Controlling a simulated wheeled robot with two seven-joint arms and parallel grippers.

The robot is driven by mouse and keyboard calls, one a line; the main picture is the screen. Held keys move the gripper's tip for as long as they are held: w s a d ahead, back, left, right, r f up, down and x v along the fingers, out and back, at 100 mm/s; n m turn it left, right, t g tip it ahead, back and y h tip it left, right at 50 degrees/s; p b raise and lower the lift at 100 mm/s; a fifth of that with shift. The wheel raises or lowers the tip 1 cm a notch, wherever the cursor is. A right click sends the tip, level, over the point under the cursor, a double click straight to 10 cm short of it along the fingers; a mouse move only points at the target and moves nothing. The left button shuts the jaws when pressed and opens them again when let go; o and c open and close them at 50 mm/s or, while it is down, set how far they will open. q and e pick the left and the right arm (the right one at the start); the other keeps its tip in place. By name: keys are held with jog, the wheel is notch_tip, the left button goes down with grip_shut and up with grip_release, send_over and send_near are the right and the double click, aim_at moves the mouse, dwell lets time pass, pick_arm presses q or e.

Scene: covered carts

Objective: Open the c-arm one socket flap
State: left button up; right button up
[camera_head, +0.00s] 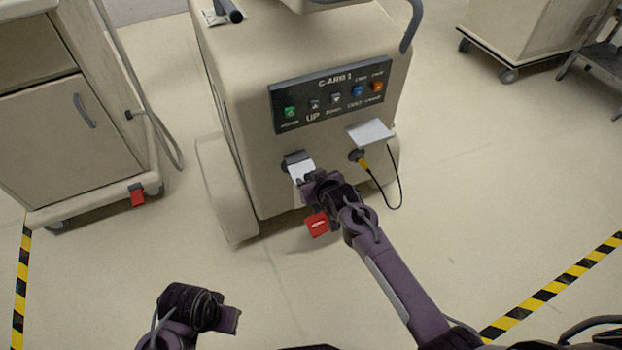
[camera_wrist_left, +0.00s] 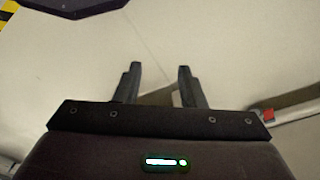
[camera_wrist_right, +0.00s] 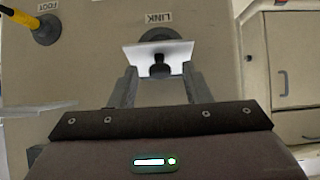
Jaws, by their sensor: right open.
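The C-ARM 1 cart (camera_head: 320,60) stands in the middle of the head view, with two sockets below its button panel. The left socket has a pale flap (camera_head: 300,170); in the right wrist view this flap (camera_wrist_right: 140,53) lies across a dark round socket marked LINK (camera_wrist_right: 158,36). How far it is tilted I cannot tell. My right gripper (camera_head: 308,179) is at this flap; in the right wrist view its open fingers (camera_wrist_right: 159,80) stand at either side of the flap's near edge and a small dark knob. My left gripper (camera_head: 232,318) is open and empty, low at the left (camera_wrist_left: 160,72).
The right socket (camera_head: 357,156) holds a yellow plug (camera_head: 364,166) with a black cable, under a raised flap (camera_head: 370,132). A red pedal (camera_head: 317,224) sits below the cart front. A beige cabinet cart (camera_head: 70,130) stands at left.

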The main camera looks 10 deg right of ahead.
jog(key=shift+s+d+r, duration=0.15)
jog(key=shift+s+r, duration=0.1)
jog(key=shift+s, duration=0.05)
pick_arm(q)
notch_tip(320, 180, down, 8)
jog(key=p, duration=0.2)
jog(key=shift+w+a, duration=0.3)
jog(key=shift+w, duration=0.05)
pick_arm(e)
jog(key=v, duration=0.7)
jog(key=shift+c, duration=0.4)
